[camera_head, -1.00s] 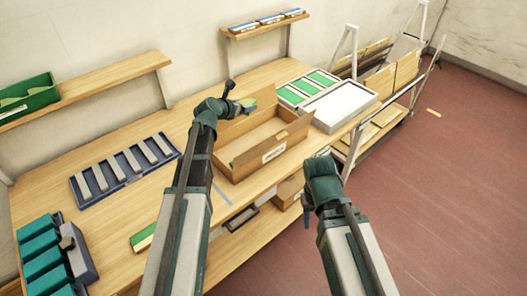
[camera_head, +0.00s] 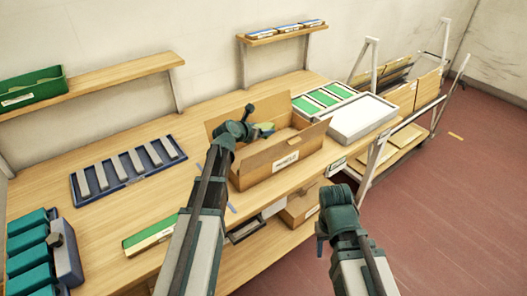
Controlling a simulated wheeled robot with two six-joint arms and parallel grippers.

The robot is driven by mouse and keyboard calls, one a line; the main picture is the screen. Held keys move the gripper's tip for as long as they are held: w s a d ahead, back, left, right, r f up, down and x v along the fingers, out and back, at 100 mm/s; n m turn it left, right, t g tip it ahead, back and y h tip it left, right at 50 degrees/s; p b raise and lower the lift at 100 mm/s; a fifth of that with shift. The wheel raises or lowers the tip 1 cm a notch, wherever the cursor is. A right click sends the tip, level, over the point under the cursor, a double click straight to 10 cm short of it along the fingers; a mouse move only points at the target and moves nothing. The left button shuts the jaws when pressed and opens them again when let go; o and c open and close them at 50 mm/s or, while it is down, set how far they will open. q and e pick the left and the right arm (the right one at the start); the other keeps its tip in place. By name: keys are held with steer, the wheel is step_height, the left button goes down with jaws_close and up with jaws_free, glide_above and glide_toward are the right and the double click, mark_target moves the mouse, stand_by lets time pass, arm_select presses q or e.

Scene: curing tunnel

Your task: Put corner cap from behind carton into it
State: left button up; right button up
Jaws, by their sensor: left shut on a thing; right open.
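The open cardboard carton (camera_head: 285,159) stands on the wooden bench, with a white label on its front wall and its flaps raised. My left gripper (camera_head: 255,131) is over the carton's left part, shut on a small greenish-yellow piece (camera_head: 267,128), seemingly the corner cap. The piece appears above or within the carton opening; its exact height is unclear, and the gripper partly hides it. My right gripper (camera_head: 322,236) is open in front of the bench, at the lower right, apart from the carton.
A tray with green panels (camera_head: 324,97) and a white-topped box (camera_head: 362,117) stand close to the carton's right. A blue rack (camera_head: 128,168) with grey bars lies on the left of the bench. A loaded cart (camera_head: 405,120) stands at the right.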

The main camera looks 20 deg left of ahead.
arm_select(q)
steer(key=shift+f+b, duration=3.45)
steer(key=shift+f, duration=0.55)
steer(key=shift+r, duration=0.1)
steer(key=o, duration=0.9)
steer(key=shift+f, duration=0.2)
steer(key=shift+c, duration=0.2)
steer(key=shift+o, duration=0.8)
steer(key=shift+r, duration=0.1)
